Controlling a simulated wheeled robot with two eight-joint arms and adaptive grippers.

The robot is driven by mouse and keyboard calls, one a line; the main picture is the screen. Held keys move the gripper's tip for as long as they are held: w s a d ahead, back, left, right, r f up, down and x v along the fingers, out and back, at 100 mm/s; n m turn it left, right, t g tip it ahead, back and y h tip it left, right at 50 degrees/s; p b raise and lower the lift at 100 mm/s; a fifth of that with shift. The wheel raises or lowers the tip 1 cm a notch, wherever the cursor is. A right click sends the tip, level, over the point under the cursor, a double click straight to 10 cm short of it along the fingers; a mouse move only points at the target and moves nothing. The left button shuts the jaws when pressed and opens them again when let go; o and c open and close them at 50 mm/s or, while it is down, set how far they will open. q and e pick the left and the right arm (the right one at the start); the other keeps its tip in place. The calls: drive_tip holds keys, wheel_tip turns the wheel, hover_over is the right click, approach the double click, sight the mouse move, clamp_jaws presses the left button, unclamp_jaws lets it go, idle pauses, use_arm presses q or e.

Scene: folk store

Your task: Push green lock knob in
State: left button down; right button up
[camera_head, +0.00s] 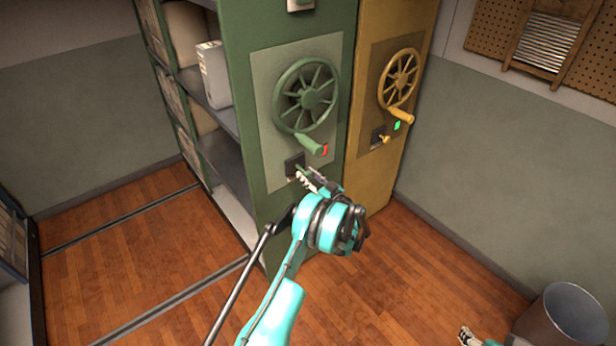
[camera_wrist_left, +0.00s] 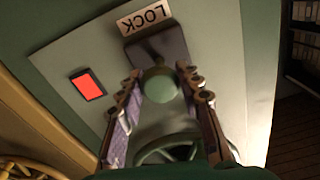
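The green lock knob (camera_wrist_left: 159,85) is round and sits on a dark mount under a LOCK label (camera_wrist_left: 145,17) in the left wrist view. My left gripper (camera_wrist_left: 159,74) is open, with one finger on each side of the knob in that view. Small gaps show beside the knob; I cannot tell how far its tips are from the panel. In the head view, the left gripper (camera_head: 309,178) is at the dark lock plate (camera_head: 294,163) on the green cabinet, and the knob is not clearly seen. Part of my right gripper (camera_head: 467,337) shows at the bottom edge.
The green cabinet's handwheel (camera_head: 306,96) and red indicator (camera_head: 325,150) are above the lock. A yellow cabinet (camera_head: 384,178) with its own wheel, knob and green indicator (camera_head: 397,126) stands to the right. A metal bin (camera_head: 574,312) is at lower right. The wooden floor in front is clear.

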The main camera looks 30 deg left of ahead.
sight(302, 170)
use_arm(q)
drive_tip(key=shift+x, duration=1.7)
drive_tip(key=c, duration=1)
unclamp_jaws()
drive_tip(key=shift+c, duration=0.2)
drive_tip(key=shift+a, duration=0.1)
drive_tip(key=v, duration=1.2)
